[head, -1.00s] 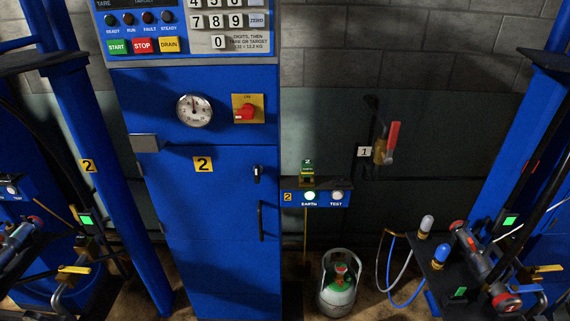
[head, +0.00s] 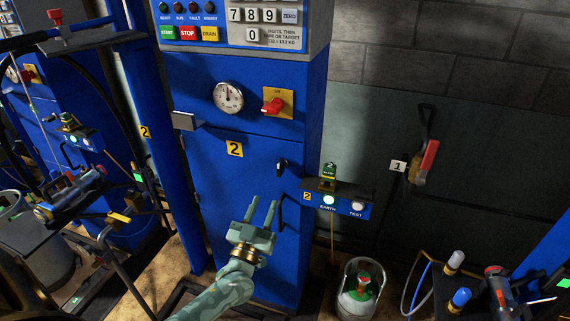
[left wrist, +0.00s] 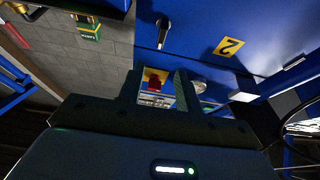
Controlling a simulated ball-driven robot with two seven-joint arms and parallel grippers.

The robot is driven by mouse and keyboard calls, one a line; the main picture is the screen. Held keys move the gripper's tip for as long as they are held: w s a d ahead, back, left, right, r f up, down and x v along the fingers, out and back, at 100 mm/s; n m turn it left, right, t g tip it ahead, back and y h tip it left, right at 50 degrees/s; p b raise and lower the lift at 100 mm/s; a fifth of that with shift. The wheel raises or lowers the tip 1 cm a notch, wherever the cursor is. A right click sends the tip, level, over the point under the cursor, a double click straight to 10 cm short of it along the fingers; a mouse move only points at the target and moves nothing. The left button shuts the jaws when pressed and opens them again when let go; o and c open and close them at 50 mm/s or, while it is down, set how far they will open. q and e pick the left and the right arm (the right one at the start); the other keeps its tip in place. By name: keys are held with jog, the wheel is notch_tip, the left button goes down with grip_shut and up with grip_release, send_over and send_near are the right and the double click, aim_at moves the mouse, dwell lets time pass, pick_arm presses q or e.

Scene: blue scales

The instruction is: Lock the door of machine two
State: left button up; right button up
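Machine two is a tall blue cabinet with a blue door (head: 215,190) that looks closed, marked by a yellow "2" plate (head: 235,149). A small dark door latch (head: 281,165) is at the door's right side, above a black vertical handle (head: 282,210). The latch also shows near the top of the left wrist view (left wrist: 163,30). My left gripper (head: 262,204) is open and empty, its two fingers apart. In the head view it appears in front of the lower door, below and left of the latch. My right gripper is not in view.
A pressure gauge (head: 228,97) and a red rotary switch (head: 273,105) sit above the door. A small shelf with EARTH and TEST buttons (head: 337,200) juts out on the right. A gas cylinder (head: 359,290) stands on the floor. Another station with hoses stands at left.

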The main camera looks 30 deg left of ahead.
aim_at(278, 168)
pick_arm(q)
jog(key=b+x, duration=0.1)
jog(key=x, duration=0.5)
jog(key=b+x, duration=0.1)
jog(key=x, duration=0.6)
jog(key=shift+w+f, duration=0.1)
jog(key=shift+f, duration=0.1)
jog(key=shift+w+a+r, duration=0.1)
jog(key=shift+w+r, duration=0.15)
jog(key=shift+w, duration=0.15)
jog(key=shift+c, duration=0.3)
grip_shut()
